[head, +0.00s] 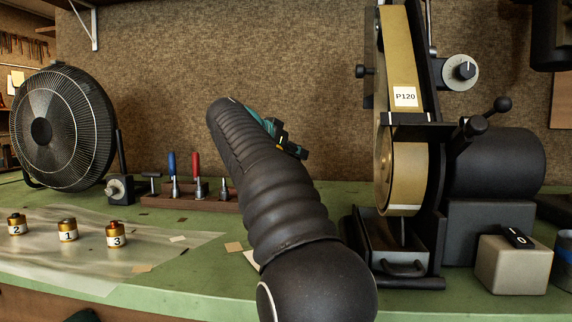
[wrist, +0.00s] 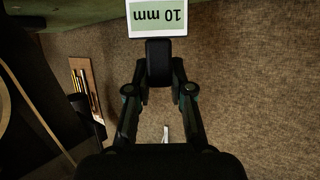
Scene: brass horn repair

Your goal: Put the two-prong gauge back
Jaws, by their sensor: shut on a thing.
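My gripper (wrist: 159,88) is shut on the two-prong gauge, seen as a dark block (wrist: 159,62) between the fingertips with a pale plate (wrist: 158,18) marked "10 mm", upside down, beyond it. Its prongs cannot be made out. In the head view my gripper (head: 286,141) is a small dark and teal shape past my arm, raised in front of the brown wall; the gauge cannot be told apart there. A low brown rack (head: 154,201) on the green bench left of my arm holds upright tools, with blue (head: 172,163) and red (head: 195,165) handles among them.
A belt sander (head: 403,190) with a P120 label stands right of my arm, with a grey switch box (head: 513,266) beside it. A black fan (head: 62,130) stands at left. Three numbered brass pieces (head: 67,231) sit on a clear sheet on the green bench (head: 190,290).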

